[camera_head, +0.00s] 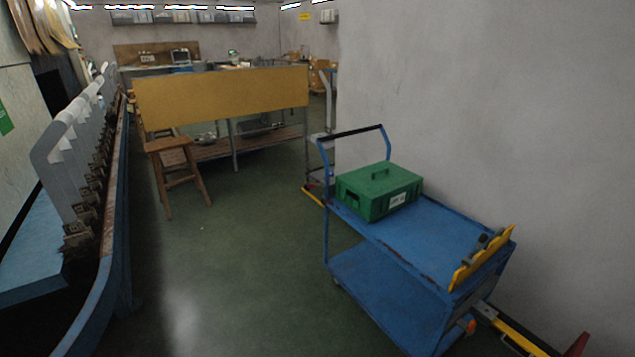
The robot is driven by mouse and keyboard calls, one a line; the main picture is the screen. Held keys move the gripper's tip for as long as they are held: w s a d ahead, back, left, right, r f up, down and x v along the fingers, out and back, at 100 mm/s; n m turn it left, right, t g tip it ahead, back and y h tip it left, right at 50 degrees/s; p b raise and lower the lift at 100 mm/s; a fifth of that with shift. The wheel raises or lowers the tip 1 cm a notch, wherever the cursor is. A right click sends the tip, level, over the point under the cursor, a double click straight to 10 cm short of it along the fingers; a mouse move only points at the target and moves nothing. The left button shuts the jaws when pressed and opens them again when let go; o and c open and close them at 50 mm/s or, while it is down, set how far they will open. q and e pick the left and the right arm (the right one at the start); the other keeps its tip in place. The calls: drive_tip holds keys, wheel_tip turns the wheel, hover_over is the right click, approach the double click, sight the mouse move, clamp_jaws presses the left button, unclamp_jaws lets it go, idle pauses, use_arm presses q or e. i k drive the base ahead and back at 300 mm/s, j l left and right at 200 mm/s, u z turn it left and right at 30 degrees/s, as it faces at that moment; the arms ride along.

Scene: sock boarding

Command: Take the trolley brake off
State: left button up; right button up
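A blue two-shelf trolley (427,222) stands on the right, close to the grey wall. Its push handle (350,132), with a dark top bar, is at its far left end. A yellow plate (482,259) with a small dark and grey fitting (487,240) stands at its near right end. A small orange part (470,327) shows low at the near right corner, by the wheel. I cannot tell which of these parts is the brake or how it is set. Neither of my grippers is in view.
A green case (379,190) sits on the trolley's top shelf. A yellow bar (518,337) lies low at the bottom right. A long blue machine (88,262) with grey upright plates lines the left. A wooden stool (175,165) and bench stand behind. Green floor (235,260) between is clear.

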sight(323, 184)
drive_tip(key=z, duration=0.3)
drive_tip(key=i+j+z, duration=0.9)
drive_tip(key=i+j, duration=0.15)
drive_tip(key=j, duration=0.2)
